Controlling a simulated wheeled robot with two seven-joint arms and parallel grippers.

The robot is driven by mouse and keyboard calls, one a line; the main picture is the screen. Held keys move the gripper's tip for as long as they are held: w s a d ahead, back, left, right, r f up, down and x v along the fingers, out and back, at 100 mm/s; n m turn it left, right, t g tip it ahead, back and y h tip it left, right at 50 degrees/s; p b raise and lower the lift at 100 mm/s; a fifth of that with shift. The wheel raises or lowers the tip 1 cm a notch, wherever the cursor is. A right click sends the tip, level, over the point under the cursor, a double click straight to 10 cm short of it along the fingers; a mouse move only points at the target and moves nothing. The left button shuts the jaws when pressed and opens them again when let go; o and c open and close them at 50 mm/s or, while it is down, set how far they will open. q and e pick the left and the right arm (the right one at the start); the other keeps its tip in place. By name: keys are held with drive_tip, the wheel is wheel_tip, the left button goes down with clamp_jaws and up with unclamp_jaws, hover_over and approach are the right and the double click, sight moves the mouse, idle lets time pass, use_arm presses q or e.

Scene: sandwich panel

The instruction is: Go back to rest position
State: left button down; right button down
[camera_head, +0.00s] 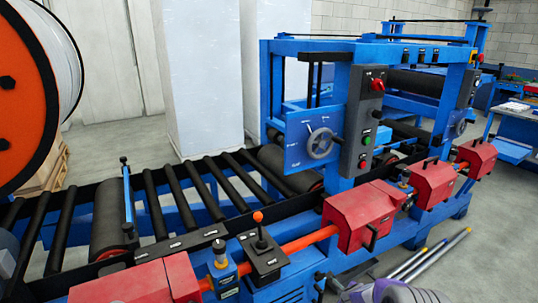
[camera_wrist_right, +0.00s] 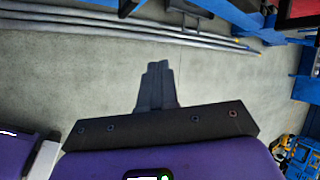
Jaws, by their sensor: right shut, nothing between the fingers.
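My right gripper (camera_wrist_right: 157,68) shows in the right wrist view, with its dark fingers together and nothing between them. It is over bare grey floor, apart from the machine. In the head view, a purple and grey part of my right arm shows at the bottom edge, right of the middle; the fingers there are not visible. My left gripper is in neither view.
A blue roller-conveyor machine (camera_head: 337,110) with red covers (camera_head: 359,214), a handwheel (camera_head: 320,143) and a joystick box (camera_head: 262,255) fills the head view. Long metal bars (camera_head: 437,257) lie on the floor beside it. A large orange reel (camera_head: 22,105) stands at left.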

drive_tip(key=s+a+f+m+g+y+p, duration=0.1)
drive_tip(key=s+a+f+m+g+y, duration=0.3)
drive_tip(key=s+a+m, duration=0.6)
drive_tip(key=s+a+f+m+g+y+p, duration=0.1)
drive_tip(key=s+a+f+m+p, duration=0.15)
drive_tip(key=s+f+m, duration=0.85)
drive_tip(key=s+a+r+m, duration=0.1)
drive_tip(key=s+a+m, duration=0.1)
drive_tip(key=m, duration=0.7)
drive_tip(key=s+a+r+m+g, duration=0.1)
drive_tip(key=s+a+r+m, duration=0.1)
drive_tip(key=s+m, duration=0.3)
drive_tip(key=s+a+r+m+y+p, duration=0.1)
drive_tip(key=s+m, duration=0.3)
drive_tip(key=m, duration=0.9)
drive_tip(key=shift+s+a+r+g, duration=0.15)
drive_tip(key=shift+a+r+g, duration=0.15)
drive_tip(key=shift+a+r, duration=0.35)
